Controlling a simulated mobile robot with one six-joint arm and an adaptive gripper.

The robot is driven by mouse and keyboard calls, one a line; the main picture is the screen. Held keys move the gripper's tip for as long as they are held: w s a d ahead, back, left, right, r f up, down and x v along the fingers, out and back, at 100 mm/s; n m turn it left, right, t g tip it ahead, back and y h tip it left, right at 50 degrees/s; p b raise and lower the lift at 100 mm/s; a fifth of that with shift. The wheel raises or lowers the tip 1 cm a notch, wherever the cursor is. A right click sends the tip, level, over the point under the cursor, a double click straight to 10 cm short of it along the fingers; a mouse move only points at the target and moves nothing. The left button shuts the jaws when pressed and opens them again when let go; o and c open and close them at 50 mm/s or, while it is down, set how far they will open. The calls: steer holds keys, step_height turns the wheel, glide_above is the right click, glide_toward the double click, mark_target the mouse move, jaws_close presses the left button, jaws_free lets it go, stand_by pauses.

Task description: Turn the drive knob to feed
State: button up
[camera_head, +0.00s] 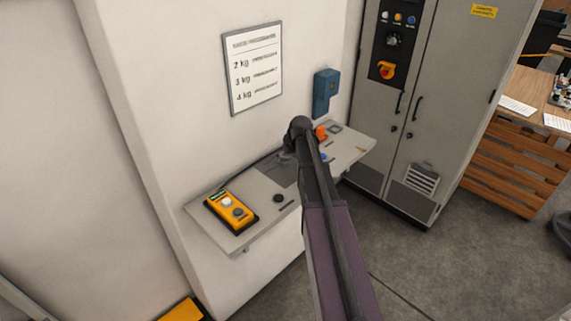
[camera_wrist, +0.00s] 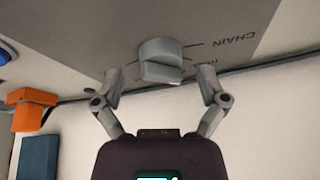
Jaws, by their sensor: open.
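In the wrist view a grey round knob (camera_wrist: 160,50) with a raised grip bar sits on the grey panel (camera_wrist: 90,25). The word CHAIN is printed to its right, upside down, with a line towards the knob. A second word beside the right finger is partly hidden and unreadable. My gripper (camera_wrist: 160,77) is open, one finger on each side of the knob, with visible gaps between the fingers and the knob. In the head view my arm covers this part of the sloping console (camera_head: 262,222), and the knob cannot be made out there.
The console also bears a yellow pendant (camera_head: 231,210), a black knob (camera_head: 278,198), an orange part (camera_head: 320,132) and a blue button (camera_head: 325,157). A blue wall box (camera_head: 326,92) hangs behind it. A grey cabinet (camera_head: 440,110) stands to the right.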

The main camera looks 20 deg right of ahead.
steer(key=shift+w+f+b, duration=0.2)
steer(key=shift+f+b, duration=0.1)
steer(key=shift+f, duration=0.2)
steer(key=shift+a, duration=0.1)
steer(key=c, duration=1.1)
